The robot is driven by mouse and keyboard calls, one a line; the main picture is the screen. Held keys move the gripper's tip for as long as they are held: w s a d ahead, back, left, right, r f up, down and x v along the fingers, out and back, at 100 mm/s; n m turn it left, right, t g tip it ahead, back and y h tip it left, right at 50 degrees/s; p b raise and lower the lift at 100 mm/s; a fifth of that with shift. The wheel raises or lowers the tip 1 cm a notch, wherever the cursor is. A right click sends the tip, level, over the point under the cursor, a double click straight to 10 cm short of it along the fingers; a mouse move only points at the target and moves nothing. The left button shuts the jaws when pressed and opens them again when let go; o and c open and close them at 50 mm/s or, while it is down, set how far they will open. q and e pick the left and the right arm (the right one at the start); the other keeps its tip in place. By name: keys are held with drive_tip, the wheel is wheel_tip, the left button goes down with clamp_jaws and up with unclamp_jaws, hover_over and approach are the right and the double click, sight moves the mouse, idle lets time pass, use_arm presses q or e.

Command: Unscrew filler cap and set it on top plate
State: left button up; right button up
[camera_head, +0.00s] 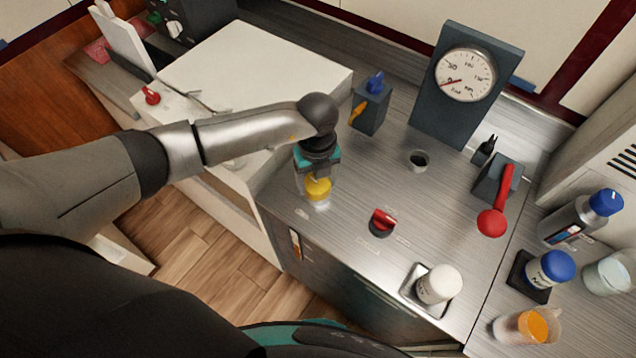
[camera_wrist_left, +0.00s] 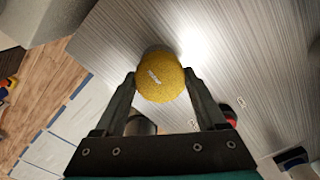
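The yellow filler cap (camera_head: 318,187) is between the fingers of my left gripper (camera_head: 317,184), near the front left edge of the metal top plate (camera_head: 345,205). In the left wrist view the round cap (camera_wrist_left: 162,78) sits between the two fingertips (camera_wrist_left: 161,80), which press on its sides. A pale shiny part shows just below the cap; I cannot tell whether the cap touches the plate. An open round filler neck (camera_head: 419,160) stands apart, to the right of the gripper. My right gripper is not in view.
A red knob (camera_head: 382,222) is right of the cap. A white-topped container (camera_head: 438,284) stands on a small tray at the front. A gauge (camera_head: 466,75), a blue-knobbed block (camera_head: 371,105) and a red lever (camera_head: 497,205) stand farther back. Bottles and cups are at the right.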

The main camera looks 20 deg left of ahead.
use_arm(q)
drive_tip(key=o, duration=0.4)
drive_tip(key=m+b, duration=0.1)
drive_tip(key=m, duration=0.2)
drive_tip(key=shift+f+m, duration=0.1)
drive_tip(key=shift+m, duration=0.2)
drive_tip(key=m+b, duration=0.1)
drive_tip(key=m, duration=0.3)
drive_tip(key=shift+m+b, duration=0.4)
drive_tip(key=m+b, duration=0.2)
drive_tip(key=m, duration=0.2)
drive_tip(key=shift+m, duration=0.4)
drive_tip(key=m+b, duration=0.1)
drive_tip(key=m, duration=0.2)
drive_tip(key=shift+m+b, duration=0.3)
drive_tip(key=shift+m, duration=0.8)
